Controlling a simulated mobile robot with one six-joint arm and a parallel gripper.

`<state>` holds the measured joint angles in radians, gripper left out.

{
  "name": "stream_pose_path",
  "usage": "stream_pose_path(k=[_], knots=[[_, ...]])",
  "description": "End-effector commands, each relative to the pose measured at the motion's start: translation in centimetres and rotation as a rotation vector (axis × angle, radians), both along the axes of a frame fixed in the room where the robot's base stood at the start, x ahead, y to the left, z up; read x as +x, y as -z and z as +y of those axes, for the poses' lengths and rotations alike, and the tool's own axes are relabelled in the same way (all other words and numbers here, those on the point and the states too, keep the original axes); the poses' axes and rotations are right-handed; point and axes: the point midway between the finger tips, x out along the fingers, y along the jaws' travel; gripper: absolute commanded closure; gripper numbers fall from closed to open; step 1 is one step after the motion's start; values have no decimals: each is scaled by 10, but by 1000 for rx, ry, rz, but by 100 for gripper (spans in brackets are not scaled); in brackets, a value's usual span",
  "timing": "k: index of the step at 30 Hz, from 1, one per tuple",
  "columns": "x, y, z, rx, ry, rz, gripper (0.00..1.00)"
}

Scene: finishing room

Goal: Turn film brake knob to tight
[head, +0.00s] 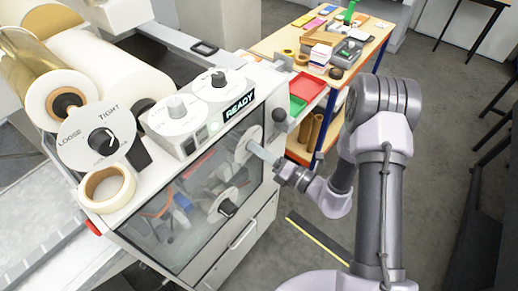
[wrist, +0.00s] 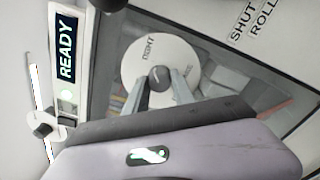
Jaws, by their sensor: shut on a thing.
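A round white dial (head: 246,143) is on the machine's clear front panel. The knob's pointer direction is too small to tell. In the head view my gripper (head: 258,151) reaches this dial from the right. Another, larger dial (head: 78,153) marked LOOSE and TIGHT, with a black knob, stands at the left, apart from my gripper.
Another dial with a black knob (head: 227,208) is lower on the front panel. Film rolls (head: 85,70) lie at the left. A cluttered workbench (head: 373,32) stands behind.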

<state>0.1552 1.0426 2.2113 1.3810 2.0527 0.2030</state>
Motion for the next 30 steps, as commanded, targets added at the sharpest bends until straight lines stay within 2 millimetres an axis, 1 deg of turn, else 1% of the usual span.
stream_pose_path(k=[12,13,15,16,28,30], knots=[[0,0,0,4,0,6,100],[0,0,0,4,0,6,66],[0,0,0,4,0,6,52],[0,0,0,4,0,6,48],[0,0,0,4,0,5,48],[-1,0,-3,3,1,5,48]])
